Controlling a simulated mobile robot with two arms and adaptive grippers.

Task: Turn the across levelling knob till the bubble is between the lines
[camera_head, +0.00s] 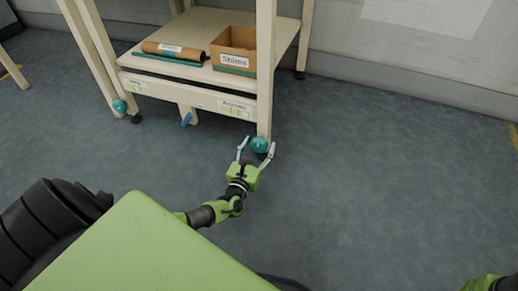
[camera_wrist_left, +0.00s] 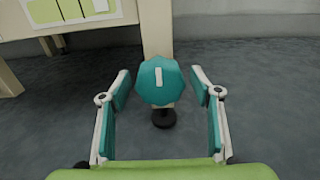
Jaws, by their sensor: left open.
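The across levelling knob (camera_head: 260,144) is a teal, faceted knob at the foot of the bench's front right leg. In the left wrist view the knob (camera_wrist_left: 160,84) has a white mark on its face and a dark foot (camera_wrist_left: 164,118) below it. My left gripper (camera_head: 257,148) is open, with one finger on each side of the knob and a gap on both sides. The across level (camera_head: 235,110) is a pale green labelled vial on the front rail; its bubble is too small to read. The right gripper's fingers are not in view.
A second teal knob (camera_head: 120,106) is at the front left leg, near another level (camera_head: 136,86). A blue lever (camera_head: 187,119) hangs under the rail. The shelf holds a brown roll (camera_head: 174,50) and a Shims box (camera_head: 234,62). The floor to the right is clear.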

